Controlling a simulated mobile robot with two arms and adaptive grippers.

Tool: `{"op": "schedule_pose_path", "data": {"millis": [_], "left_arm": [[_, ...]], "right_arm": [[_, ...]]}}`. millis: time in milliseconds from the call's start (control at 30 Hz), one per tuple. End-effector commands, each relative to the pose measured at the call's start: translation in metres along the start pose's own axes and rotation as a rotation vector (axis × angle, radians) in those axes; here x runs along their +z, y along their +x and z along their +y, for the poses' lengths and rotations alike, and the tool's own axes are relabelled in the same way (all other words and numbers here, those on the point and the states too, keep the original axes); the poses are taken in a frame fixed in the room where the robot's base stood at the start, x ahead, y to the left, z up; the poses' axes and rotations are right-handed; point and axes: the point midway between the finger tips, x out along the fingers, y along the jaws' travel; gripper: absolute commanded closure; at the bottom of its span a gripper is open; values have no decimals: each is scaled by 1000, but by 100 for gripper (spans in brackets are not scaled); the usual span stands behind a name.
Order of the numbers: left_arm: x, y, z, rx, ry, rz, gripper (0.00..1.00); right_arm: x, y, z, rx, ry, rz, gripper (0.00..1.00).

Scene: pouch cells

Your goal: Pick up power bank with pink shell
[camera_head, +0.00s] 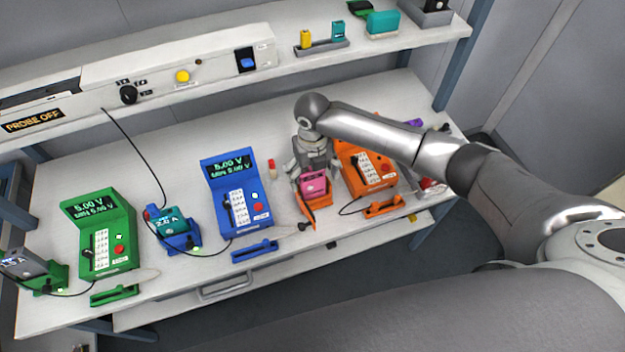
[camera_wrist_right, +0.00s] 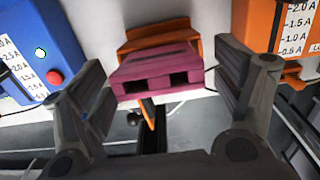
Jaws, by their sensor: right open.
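The power bank with the pink shell (camera_head: 314,184) sits in an orange cradle (camera_head: 318,215) near the table's front edge, left of the orange tester. In the right wrist view the pink power bank (camera_wrist_right: 158,72) shows its end with two dark ports, with the orange cradle (camera_wrist_right: 150,40) behind it. My right gripper (camera_head: 312,178) is at the power bank in the head view. In the wrist view its fingers (camera_wrist_right: 165,90) are spread on either side of the power bank, with a gap on both sides. My left gripper is not in view.
An orange tester (camera_head: 368,168) stands close on the right, a blue tester (camera_head: 238,195) on the left. A green tester (camera_head: 105,232) and a teal power bank (camera_head: 172,222) in a blue cradle are farther left. A shelf (camera_head: 290,62) runs above the table's back.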

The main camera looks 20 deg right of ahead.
Motion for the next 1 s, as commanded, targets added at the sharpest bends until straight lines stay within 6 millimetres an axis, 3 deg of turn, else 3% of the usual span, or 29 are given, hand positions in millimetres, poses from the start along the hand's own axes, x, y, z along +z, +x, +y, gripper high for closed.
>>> {"op": "schedule_pose_path", "data": {"millis": [133,500,767,1000], "left_arm": [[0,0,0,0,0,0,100],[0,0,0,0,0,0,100],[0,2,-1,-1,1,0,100],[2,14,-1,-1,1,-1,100]], "right_arm": [[0,0,0,0,0,0,17],[0,0,0,0,0,0,64],[1,-4,0,0,0,-2,64],[3,-40,0,2,0,-7,64]]}}
